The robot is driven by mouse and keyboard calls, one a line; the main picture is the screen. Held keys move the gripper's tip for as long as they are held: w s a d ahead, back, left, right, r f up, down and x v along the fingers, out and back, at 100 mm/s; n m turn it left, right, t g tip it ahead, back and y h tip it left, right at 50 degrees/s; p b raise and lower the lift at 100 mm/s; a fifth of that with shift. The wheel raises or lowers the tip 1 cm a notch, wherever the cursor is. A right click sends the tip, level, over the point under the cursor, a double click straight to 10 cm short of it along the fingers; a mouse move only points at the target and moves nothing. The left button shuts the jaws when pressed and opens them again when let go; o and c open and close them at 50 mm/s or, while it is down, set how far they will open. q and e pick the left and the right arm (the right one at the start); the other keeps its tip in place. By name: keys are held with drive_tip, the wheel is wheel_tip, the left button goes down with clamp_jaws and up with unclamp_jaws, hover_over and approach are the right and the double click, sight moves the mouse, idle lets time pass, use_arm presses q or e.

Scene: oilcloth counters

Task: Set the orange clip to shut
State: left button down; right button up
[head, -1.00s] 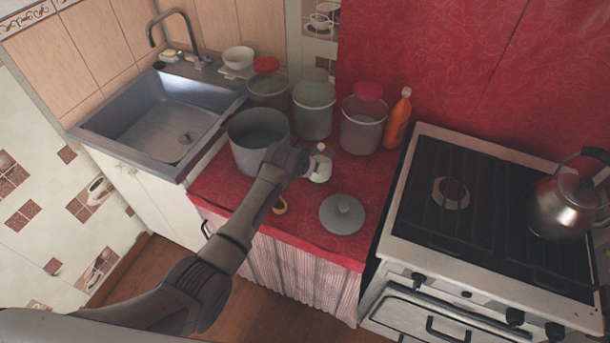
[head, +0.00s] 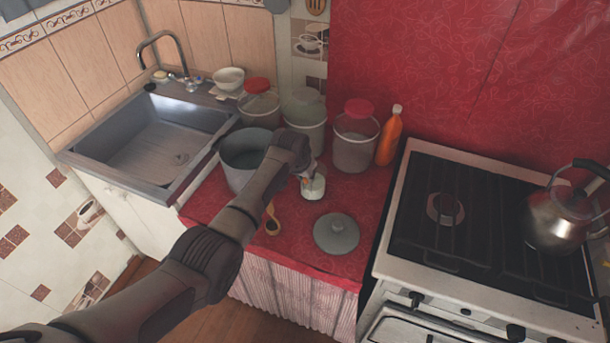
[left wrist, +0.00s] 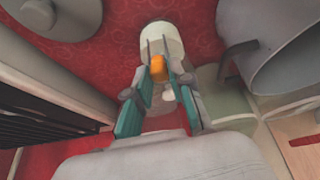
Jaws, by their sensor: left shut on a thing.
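The orange clip (left wrist: 158,68) sits between the fingertips of my left gripper (left wrist: 158,62) in the left wrist view. The gripper is shut on it. In the head view a small orange patch of the clip (head: 305,178) shows at the fingertips of my left gripper (head: 306,175). The clip lies over or against the top of a small white container (left wrist: 163,40), which also stands on the red counter in the head view (head: 314,187). The gripper hides part of the clip, so its setting is hard to tell. My right gripper is not in view.
A pot (head: 240,160) stands left of the gripper, with clear jars (head: 354,145) and an orange bottle (head: 389,135) behind. A grey lid (head: 336,233) and a wooden spoon (head: 271,222) lie in front. The stove (head: 450,200) is right, the sink (head: 160,140) left.

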use_arm(q)
drive_tip(key=shift+s+f, duration=0.1)
drive_tip(key=shift+f, duration=0.05)
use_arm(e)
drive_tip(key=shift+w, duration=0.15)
use_arm(q)
drive_tip(key=c, duration=1)
unclamp_jaws()
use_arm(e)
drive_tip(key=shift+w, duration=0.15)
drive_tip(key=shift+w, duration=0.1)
use_arm(q)
drive_tip(key=v, duration=1.2)
